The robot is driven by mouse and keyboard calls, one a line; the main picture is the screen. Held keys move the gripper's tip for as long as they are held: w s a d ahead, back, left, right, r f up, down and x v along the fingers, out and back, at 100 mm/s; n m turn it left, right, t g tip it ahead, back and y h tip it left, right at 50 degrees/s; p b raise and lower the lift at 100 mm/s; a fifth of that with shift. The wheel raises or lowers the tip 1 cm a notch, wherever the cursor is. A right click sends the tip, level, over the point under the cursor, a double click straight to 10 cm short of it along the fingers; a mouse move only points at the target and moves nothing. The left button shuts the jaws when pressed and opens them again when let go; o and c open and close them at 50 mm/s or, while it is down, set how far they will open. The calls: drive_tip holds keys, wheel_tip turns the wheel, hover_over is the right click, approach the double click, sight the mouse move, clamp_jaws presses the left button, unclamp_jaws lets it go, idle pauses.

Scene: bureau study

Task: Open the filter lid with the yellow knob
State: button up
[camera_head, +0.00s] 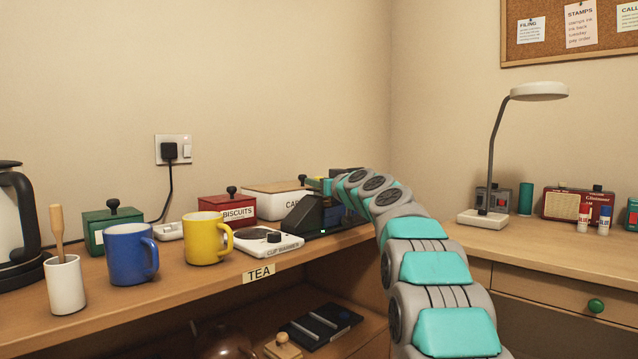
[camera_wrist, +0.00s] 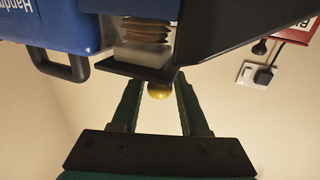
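The yellow knob (camera_wrist: 159,91) shows in the wrist view as a small round ball beside a dark flat plate (camera_wrist: 138,70). I cannot tell for sure whether that plate is the filter lid. My gripper (camera_wrist: 158,84) has its two dark green fingers spread, one on each side of the knob, with gaps between the knob and both fingers. In the head view my arm reaches to the back of the shelf, beside a black sloped device (camera_head: 303,217) with a small green light. The knob is not visible there, and my fingers are mostly hidden by the arm.
A blue body with a handle (camera_wrist: 65,67) and a brown bellows-like part (camera_wrist: 146,30) lie close to the fingers. The white cup warmer (camera_head: 262,240), yellow mug (camera_head: 203,240), blue mug (camera_head: 130,256) and red biscuit tin (camera_head: 226,207) stand left of the device. The right desk has bare room.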

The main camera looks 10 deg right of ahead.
clamp_jaws()
idle(1.0)
